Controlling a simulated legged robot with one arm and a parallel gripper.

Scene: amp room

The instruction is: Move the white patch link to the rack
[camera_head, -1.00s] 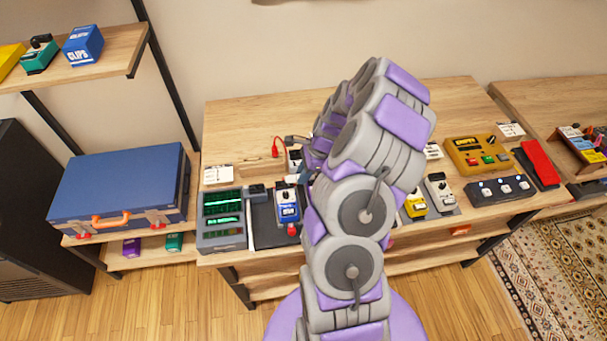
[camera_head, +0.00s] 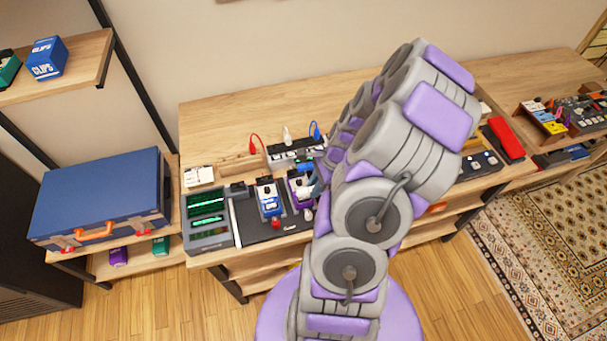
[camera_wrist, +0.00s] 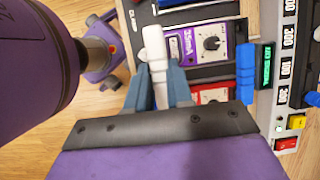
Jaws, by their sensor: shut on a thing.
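In the head view my arm hides most of the gripper, beside the purple pedal (camera_head: 299,187). I cannot tell which piece is the rack. A low wooden block (camera_head: 236,164) lies left of the box.
A blue pedal (camera_head: 268,199) and a unit with green displays (camera_head: 207,218) stand left of the purple pedal. The wrist view shows a red pedal (camera_wrist: 212,94) and a blue cylinder (camera_wrist: 246,72). A blue case (camera_head: 97,195) stands farther left. The table's back left is clear.

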